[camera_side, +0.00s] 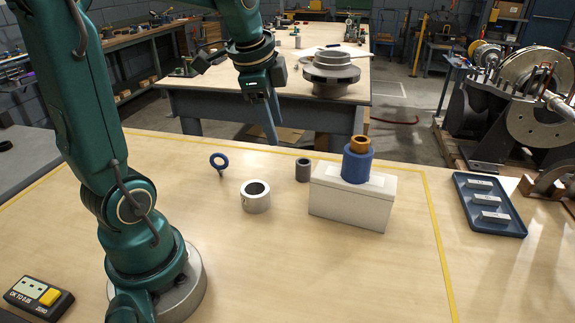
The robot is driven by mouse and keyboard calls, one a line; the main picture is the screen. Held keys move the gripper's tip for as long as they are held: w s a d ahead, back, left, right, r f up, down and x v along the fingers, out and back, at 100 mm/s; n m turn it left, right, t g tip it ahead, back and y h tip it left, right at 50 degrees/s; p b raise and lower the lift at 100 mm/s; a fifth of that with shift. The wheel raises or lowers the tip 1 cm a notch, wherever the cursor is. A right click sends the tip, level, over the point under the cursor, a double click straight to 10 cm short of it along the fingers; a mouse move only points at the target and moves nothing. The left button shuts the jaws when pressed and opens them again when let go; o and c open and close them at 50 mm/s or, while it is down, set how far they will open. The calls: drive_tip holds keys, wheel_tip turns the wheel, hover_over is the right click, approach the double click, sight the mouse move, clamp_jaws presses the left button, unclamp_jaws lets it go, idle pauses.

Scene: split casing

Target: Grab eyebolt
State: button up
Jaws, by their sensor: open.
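A silver ring-shaped sleeve (255,203) and a dark grey cylinder (303,170) stand right of the eyebolt. A pale block (350,200) carries a blue cylinder (357,165) with an orange-brown collar (359,144). A blue tray (507,227) with metal bars lies right.

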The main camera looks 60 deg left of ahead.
drive_tip(key=g, duration=0.2)
hover_over(225, 160)
drive_tip(key=w+d, duration=0.5)
wheel_tip(225, 160, down, 6)
drive_tip(key=s+a+f+n, duration=0.1)
drive_tip(key=s+a+f+n+g+h, duration=0.1)
drive_tip(key=s+a+f, duration=0.2)
drive_tip(key=a+f, duration=0.1)
drive_tip(key=shift+s+a+f+n+h, duration=0.2)
drive_tip(key=shift+s+a+n+h, duration=0.1)
drive_tip(key=shift+n, duration=0.1)
drive_tip(key=shift+s+f, duration=0.15)
drive_tip(key=shift+f, duration=2.35)
clamp_jaws()
